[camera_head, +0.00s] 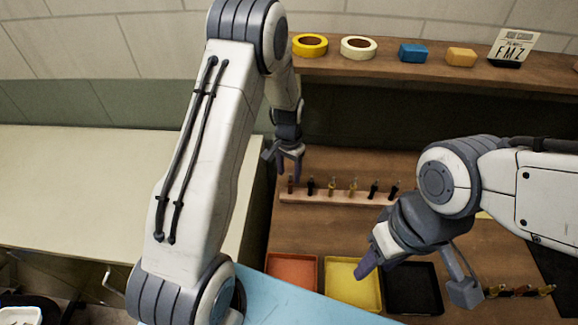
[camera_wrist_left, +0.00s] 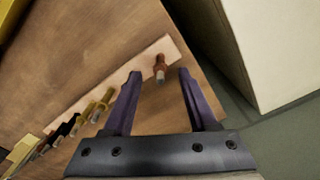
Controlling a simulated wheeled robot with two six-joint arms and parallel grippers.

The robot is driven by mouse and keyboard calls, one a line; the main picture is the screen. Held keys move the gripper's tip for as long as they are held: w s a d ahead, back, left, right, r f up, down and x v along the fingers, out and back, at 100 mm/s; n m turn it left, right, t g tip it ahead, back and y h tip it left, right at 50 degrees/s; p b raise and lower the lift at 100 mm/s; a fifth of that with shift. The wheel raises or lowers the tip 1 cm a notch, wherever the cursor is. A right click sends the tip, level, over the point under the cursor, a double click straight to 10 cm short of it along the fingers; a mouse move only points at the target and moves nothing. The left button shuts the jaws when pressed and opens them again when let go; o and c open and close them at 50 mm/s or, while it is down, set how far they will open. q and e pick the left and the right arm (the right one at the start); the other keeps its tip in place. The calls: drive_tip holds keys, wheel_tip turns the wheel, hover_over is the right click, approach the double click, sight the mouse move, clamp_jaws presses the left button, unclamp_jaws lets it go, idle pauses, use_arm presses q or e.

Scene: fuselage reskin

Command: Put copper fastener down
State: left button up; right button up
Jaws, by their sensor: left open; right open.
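The copper fastener (camera_head: 290,185) stands upright at the left end of a light wooden strip (camera_head: 325,198) in the head view. My left gripper (camera_head: 284,162) is open just above that end of the strip. In the left wrist view the copper fastener (camera_wrist_left: 160,68) shows between the two spread purple fingers (camera_wrist_left: 158,88), near their tips. I cannot tell whether either finger touches it. My right gripper (camera_head: 374,256) hangs over the yellow tray, open, with nothing visible in it; one finger is partly hidden.
Several black and gold fasteners (camera_head: 352,187) stand along the same strip. An orange-red tray (camera_head: 292,269), a yellow tray (camera_head: 352,290) and a black tray (camera_head: 412,294) lie in front. More fasteners (camera_head: 520,291) are at the lower right. A shelf (camera_head: 430,72) holds tape rolls and small blocks.

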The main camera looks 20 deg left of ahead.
use_arm(q)
wheel_tip(320, 180, up, 4)
drive_tip(key=shift+f+b, duration=0.1)
drive_tip(key=shift+b, duration=0.4)
drive_tip(key=shift+d+r, duration=0.1)
drive_tip(key=shift+r, duration=0.3)
drive_tip(key=s+d+r+m, duration=0.2)
drive_tip(key=s+d+r, duration=0.8)
drive_tip(key=d, duration=0.2)
drive_tip(key=s+d+r+m, duration=0.1)
drive_tip(key=s+r, duration=0.1)
drive_tip(key=s, duration=0.7)
drive_tip(key=s+d+r+m+h, duration=0.1)
drive_tip(key=s+d+r, duration=0.1)
drive_tip(key=s, duration=0.8)
drive_tip(key=shift+d+r, duration=0.2)
drive_tip(key=shift+d, duration=0.1)
